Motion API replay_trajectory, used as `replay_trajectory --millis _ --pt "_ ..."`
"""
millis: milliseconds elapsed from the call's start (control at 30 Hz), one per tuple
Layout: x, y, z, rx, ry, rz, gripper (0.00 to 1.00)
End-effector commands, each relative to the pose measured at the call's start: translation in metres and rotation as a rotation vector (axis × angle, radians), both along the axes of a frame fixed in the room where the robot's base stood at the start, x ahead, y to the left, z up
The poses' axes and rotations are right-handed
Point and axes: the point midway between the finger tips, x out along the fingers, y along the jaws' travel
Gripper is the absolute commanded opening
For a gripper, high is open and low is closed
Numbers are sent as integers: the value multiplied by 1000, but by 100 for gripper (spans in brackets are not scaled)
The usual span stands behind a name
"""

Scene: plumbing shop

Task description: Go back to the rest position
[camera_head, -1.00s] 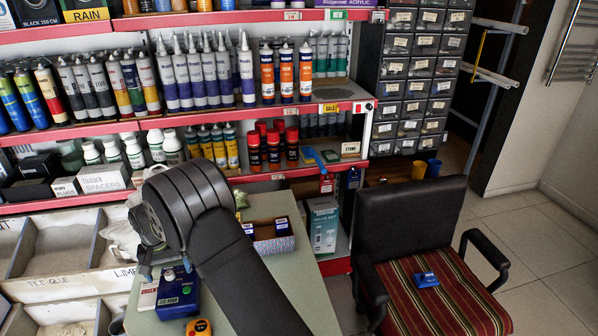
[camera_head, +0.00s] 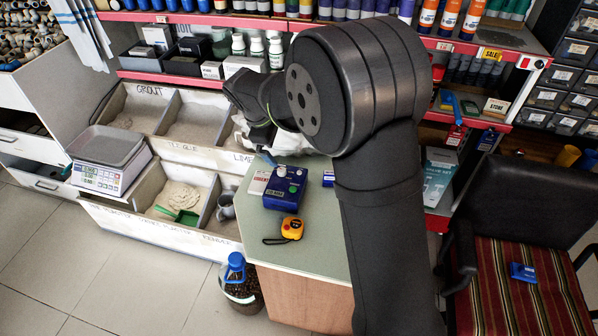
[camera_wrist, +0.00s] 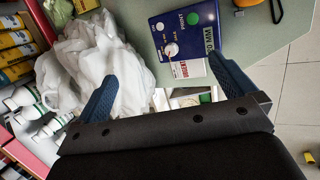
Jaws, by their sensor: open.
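My gripper (camera_head: 268,157) is above the back left of the green-topped table in the head view, partly hidden by my arm. In the wrist view its two blue fingers stand wide apart with nothing held between them (camera_wrist: 162,72). Beyond the fingers in the wrist view are a dark blue box (camera_wrist: 185,30) with white and green round parts, and a crumpled white bag (camera_wrist: 90,70). The blue box (camera_head: 285,190) sits upright on the table in the head view, below and right of the gripper.
An orange tape measure (camera_head: 291,228) lies on the table (camera_head: 310,262). Left are open bins (camera_head: 140,105) and a scale (camera_head: 106,150). Shelves of bottles (camera_head: 258,47) stand behind. A chair (camera_head: 535,210) with a small blue box (camera_head: 523,272) is right.

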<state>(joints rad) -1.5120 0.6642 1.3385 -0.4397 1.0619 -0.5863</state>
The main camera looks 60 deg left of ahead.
Motion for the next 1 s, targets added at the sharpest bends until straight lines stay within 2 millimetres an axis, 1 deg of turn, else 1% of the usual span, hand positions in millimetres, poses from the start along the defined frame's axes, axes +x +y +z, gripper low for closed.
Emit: replay_trajectory --millis 67,167,400,500,600,767,1000 --pt "1 -1 -2 -7 -8 20 100" --pt "6 0 -12 -10 -8 21 100" --pt "24 4 -56 -9 -7 18 100" --pt "30 6 -71 -8 -6 19 100" --pt "34 7 -82 -8 -6 19 100" --pt "38 8 -90 -6 -6 18 100" --pt "38 8 -90 -6 -5 19 100"
